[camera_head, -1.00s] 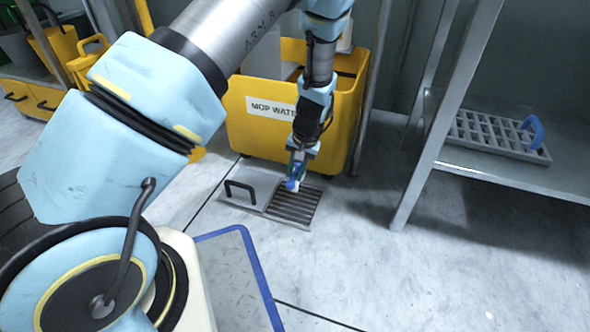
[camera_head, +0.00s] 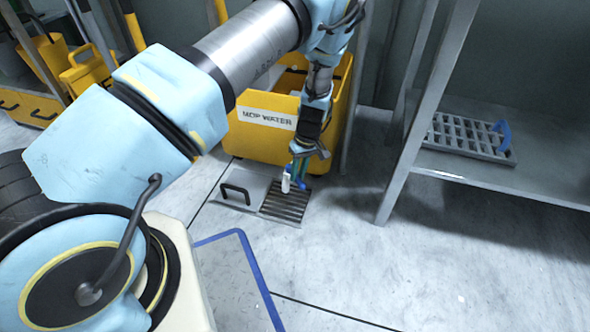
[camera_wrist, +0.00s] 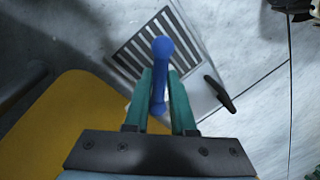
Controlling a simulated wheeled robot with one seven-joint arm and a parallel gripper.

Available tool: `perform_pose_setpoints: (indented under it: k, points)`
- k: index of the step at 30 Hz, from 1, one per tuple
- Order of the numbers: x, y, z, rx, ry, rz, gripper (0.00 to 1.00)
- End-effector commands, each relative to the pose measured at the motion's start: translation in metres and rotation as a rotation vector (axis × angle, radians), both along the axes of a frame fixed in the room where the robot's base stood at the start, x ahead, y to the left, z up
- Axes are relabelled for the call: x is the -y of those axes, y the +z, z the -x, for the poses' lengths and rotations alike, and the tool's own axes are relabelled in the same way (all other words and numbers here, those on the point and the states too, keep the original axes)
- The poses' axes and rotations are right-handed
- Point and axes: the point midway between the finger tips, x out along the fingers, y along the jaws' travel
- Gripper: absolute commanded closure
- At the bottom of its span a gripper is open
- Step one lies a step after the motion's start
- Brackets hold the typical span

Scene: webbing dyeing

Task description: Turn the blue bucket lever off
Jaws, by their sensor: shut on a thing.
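The yellow bucket (camera_head: 258,145) marked "MOP WATER" stands on the floor in the middle of the head view. It also fills the lower left of the wrist view (camera_wrist: 65,125). A blue lever (camera_wrist: 162,47) with a rounded end lies between the green fingers of my gripper (camera_wrist: 161,85) in the wrist view. My gripper (camera_head: 296,172) is shut on this lever, low at the bucket's front in the head view. The lever shows there only as a small blue bit, beside a small white piece (camera_head: 286,181). Its joint to the bucket is hidden.
A floor drain grate (camera_head: 284,203) and a plate with a black handle (camera_head: 235,192) lie below my gripper. A metal shelf (camera_head: 480,178) at right holds a grate with a blue handle (camera_head: 502,133).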

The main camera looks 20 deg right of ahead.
Motion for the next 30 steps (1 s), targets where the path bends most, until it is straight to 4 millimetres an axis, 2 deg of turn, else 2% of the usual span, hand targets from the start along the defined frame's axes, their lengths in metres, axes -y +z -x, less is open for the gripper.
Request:
perform_pose_setpoints:
  k: [9,24,25,30]
  points:
    - [0.0051,0.0004,-0.0010,0.000,0.105,0.000,1.00]
    - [0.0062,0.0001,-0.0014,0.000,0.122,0.001,1.00]
    - [0.0062,0.0001,-0.0014,0.000,0.122,0.001,0.74]
    - [0.0062,0.0001,-0.0014,0.000,0.121,0.001,0.55]
